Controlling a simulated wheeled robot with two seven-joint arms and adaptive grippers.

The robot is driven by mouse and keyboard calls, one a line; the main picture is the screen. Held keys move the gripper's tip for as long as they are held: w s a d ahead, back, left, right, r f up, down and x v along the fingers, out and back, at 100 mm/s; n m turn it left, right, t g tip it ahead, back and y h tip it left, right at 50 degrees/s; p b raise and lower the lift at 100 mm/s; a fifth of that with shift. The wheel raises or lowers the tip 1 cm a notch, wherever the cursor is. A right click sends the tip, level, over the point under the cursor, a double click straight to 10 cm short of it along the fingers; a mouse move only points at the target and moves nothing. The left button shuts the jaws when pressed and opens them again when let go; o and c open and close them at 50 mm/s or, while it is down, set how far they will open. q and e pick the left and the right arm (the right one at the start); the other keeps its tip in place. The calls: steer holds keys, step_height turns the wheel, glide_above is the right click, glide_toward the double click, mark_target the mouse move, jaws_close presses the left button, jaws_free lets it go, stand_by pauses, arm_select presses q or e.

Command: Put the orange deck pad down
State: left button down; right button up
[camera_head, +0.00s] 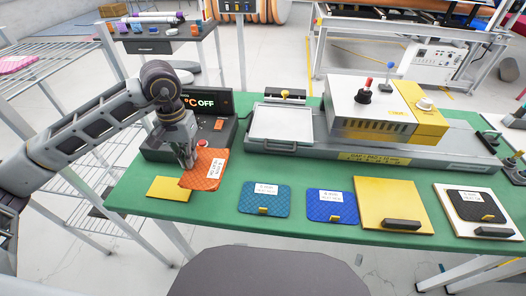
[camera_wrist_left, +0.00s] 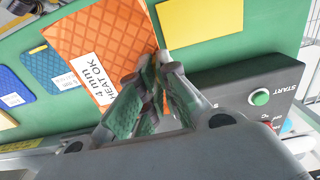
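The orange deck pad (camera_head: 200,172), with a white label reading 4 mm and HEAT OK, is at the left part of the green table. My left gripper (camera_head: 188,163) is at its left edge, and its fingers (camera_wrist_left: 158,75) look closed on that edge in the left wrist view. The pad (camera_wrist_left: 100,42) looks larger than the blue pads there and seems held just above the table. My right gripper is not in view.
Two blue pads (camera_head: 265,198) (camera_head: 331,205) with yellow tabs lie to the right. Beyond them are a yellow board (camera_head: 390,200) and a white board (camera_head: 450,222) bearing a black pad. A dark control box (camera_head: 228,128) stands behind the gripper. Green table shows between the pads.

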mark_target(193, 170)
arm_select(q)
steer(key=shift+f, duration=3.2)
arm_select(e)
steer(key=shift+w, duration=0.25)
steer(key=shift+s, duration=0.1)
arm_select(q)
steer(key=shift+f, duration=1.85)
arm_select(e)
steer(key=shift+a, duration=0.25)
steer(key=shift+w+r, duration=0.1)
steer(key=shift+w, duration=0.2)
